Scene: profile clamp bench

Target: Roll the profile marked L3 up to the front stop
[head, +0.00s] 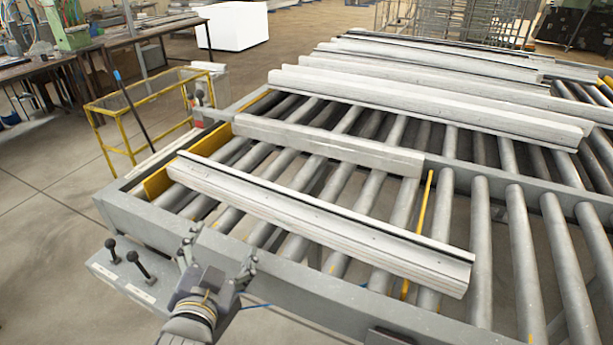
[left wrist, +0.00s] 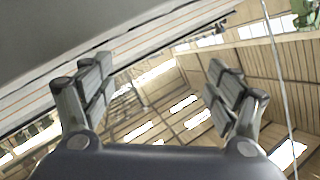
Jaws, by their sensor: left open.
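Several long pale profiles lie across the roller table (head: 340,297). The nearest profile (head: 320,222) lies alone towards the front, with a dark strip along its top. A shorter profile (head: 325,146) lies behind it. I cannot read an L3 mark on any of them. A yellow plate (head: 157,183) stands at the table's left edge; I cannot tell whether it is the front stop. My left gripper (head: 218,255) is open and empty at the table's front edge, nearer than the nearest profile. Its open fingers show in the left wrist view (left wrist: 160,82). My right gripper is not in view.
More profiles (head: 430,105) lie close together at the back. A thin yellow bar (head: 421,222) runs between rollers. Two black levers (head: 138,263) stand on a grey panel at the front left corner. Rollers at the right are bare. A yellow frame stand (head: 140,97) is at left.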

